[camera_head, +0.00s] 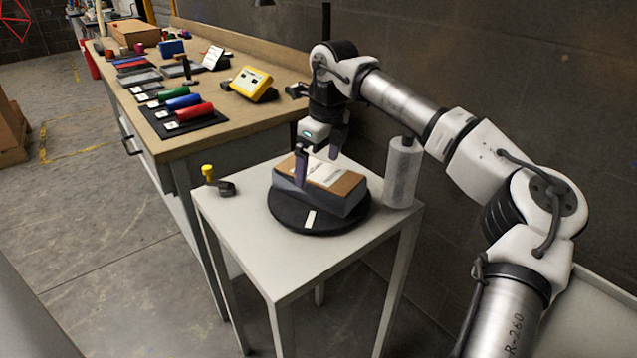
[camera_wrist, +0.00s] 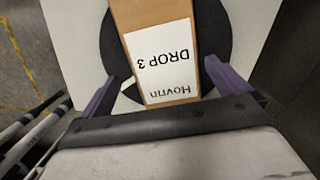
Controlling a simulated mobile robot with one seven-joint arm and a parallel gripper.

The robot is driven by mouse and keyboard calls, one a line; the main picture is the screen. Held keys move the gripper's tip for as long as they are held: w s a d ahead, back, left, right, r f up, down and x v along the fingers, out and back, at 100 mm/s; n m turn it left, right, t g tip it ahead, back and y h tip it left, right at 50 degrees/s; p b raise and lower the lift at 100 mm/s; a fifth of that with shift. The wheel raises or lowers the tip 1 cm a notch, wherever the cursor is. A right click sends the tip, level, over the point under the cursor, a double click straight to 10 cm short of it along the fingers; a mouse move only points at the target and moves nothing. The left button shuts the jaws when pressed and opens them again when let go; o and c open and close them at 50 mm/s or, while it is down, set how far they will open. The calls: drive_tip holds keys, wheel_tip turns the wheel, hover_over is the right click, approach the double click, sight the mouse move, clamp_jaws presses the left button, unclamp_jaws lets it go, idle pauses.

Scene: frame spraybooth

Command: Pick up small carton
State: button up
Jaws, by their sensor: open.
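The small carton (camera_head: 346,186) is a brown box with grey sides and a white label on top. It lies on a round black turntable (camera_head: 290,214) on a small white table. In the wrist view the carton (camera_wrist: 160,15) carries a label reading "DROP 3" and "Hovrin", upside down. My gripper (camera_head: 318,166) is open above the carton, pointing down. In the wrist view its purple fingers (camera_wrist: 160,88) stand on either side of the carton, with gaps visible beside it. Whether the fingertips reach below the carton's top is hard to tell.
A grey-white roll on a post (camera_head: 402,175) stands close to the right of the turntable. A small yellow-topped item (camera_head: 208,172) is at the table's left corner. A long workbench (camera_head: 225,119) with bottles, trays and a yellow device (camera_head: 251,83) lies behind left. The table's front is clear.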

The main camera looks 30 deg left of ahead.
sight(318, 171)
drive_tip(key=f, duration=0.5)
drive_tip(key=shift+w+a, duration=0.3)
drive_tip(key=shift+a, duration=0.1)
drive_tip(key=shift+c, duration=0.3)
drive_tip(key=c, duration=1.4)
drive_tip(key=shift+r, duration=0.15)
wheel_tip(318, 171, up, 20)
drive_tip(key=p, duration=0.2)
